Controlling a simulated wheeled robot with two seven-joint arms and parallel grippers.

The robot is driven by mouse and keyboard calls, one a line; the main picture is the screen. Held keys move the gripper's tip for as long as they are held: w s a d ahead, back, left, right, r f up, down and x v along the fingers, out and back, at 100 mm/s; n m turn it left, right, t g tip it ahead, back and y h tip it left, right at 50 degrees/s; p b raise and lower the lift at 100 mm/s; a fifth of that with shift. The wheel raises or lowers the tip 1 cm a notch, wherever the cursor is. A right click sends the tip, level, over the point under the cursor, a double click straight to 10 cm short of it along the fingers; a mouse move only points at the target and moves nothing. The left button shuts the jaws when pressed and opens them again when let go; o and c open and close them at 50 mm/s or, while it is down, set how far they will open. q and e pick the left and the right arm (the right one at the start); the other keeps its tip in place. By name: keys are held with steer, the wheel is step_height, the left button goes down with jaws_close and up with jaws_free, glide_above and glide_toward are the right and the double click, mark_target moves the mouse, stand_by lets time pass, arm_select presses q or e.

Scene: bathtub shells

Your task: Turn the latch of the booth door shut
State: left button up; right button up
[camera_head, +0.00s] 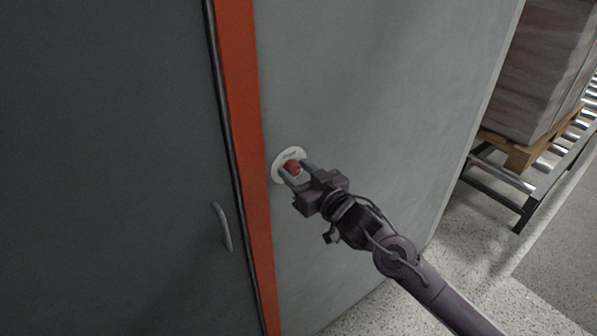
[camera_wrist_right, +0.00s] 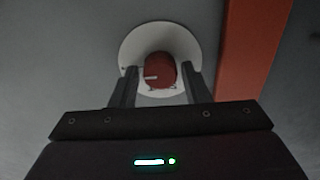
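The latch is a red knob (camera_head: 292,167) on a round white plate (camera_head: 277,164), set in the grey wall just right of the orange frame strip. The dark booth door (camera_head: 120,170) stands left of the strip. My right gripper (camera_head: 290,171) is at the latch, with its fingers on either side of the red knob. The right wrist view shows the knob (camera_wrist_right: 159,70) between the two fingertips (camera_wrist_right: 159,84), with the white plate (camera_wrist_right: 132,48) behind. Whether the fingers touch the knob is hard to tell. My left gripper is not in view.
The door has a grey handle (camera_head: 223,227) low near its right edge. The orange strip (camera_head: 246,130) runs beside the latch. At the right, wrapped goods (camera_head: 540,70) sit on a pallet (camera_head: 512,150) over a roller conveyor (camera_head: 565,150). The speckled floor is clear at lower right.

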steer(key=c, duration=0.7)
steer(key=shift+o, duration=0.2)
steer(key=shift+n, duration=0.3)
steer(key=n+b, duration=0.2)
steer(key=n, duration=0.1)
steer(key=shift+f+n, duration=0.1)
steer(key=shift+n, duration=0.2)
steer(key=n+b, duration=0.2)
steer(key=n, duration=0.1)
steer(key=shift+a+n, duration=0.1)
steer(key=shift+n, duration=0.3)
steer(key=n+b, duration=0.4)
steer(key=n, duration=0.1)
steer(key=shift+f+b, duration=0.2)
steer(key=shift+b, duration=0.1)
steer(key=shift+s+r+n+b, duration=0.1)
steer(key=shift+n+b, duration=1.8)
steer(key=shift+n, duration=0.5)
